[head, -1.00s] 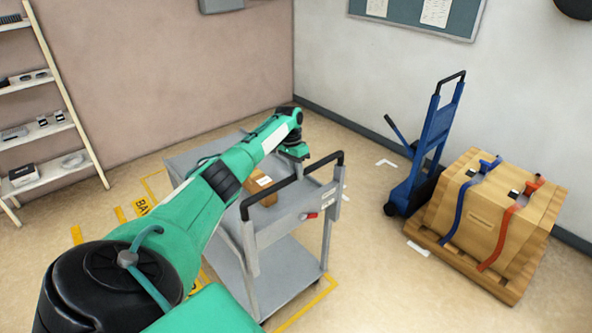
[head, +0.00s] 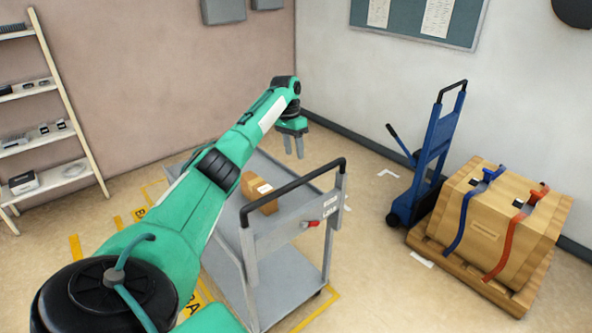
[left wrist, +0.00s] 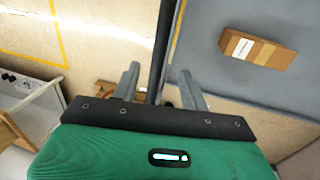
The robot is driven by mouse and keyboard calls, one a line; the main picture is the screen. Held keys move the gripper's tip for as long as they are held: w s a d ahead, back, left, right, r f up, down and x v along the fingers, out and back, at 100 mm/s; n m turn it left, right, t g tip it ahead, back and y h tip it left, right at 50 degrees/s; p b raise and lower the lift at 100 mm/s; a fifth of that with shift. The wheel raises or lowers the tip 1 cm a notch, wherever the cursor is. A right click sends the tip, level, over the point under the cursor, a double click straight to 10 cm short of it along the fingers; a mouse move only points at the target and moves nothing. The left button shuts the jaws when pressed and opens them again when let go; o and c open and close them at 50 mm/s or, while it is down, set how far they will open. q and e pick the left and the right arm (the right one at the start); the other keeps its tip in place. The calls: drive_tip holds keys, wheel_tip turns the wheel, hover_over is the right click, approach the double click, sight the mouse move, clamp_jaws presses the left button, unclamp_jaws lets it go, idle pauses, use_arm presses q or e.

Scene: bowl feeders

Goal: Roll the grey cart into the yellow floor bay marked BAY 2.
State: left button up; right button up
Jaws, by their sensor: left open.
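The grey cart (head: 283,283) has two shelves, a black handle bar (head: 316,173) and a small red part on its near end. It stands among yellow floor lines (head: 318,310); part of a marking reading "BA" (head: 192,305) shows beside it, its number hidden. My left gripper (head: 293,155) is open and empty, pointing down above the cart, clear of the handle in the head view. In the left wrist view, the black handle bar (left wrist: 162,35) runs between the open fingers (left wrist: 160,69). My right gripper is not in view.
A small cardboard box (head: 259,193) lies on the cart's top shelf, also seen in the left wrist view (left wrist: 258,48). A blue hand truck (head: 432,150) and a strapped crate on a pallet (head: 490,225) stand at right. A white shelf rack (head: 60,110) stands at left.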

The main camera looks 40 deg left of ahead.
use_arm(q)
drive_tip(key=shift+a+r, duration=0.2)
drive_tip(key=shift+r, duration=0.65)
drive_tip(key=shift+a+r, duration=0.15)
drive_tip(key=shift+r, duration=0.65)
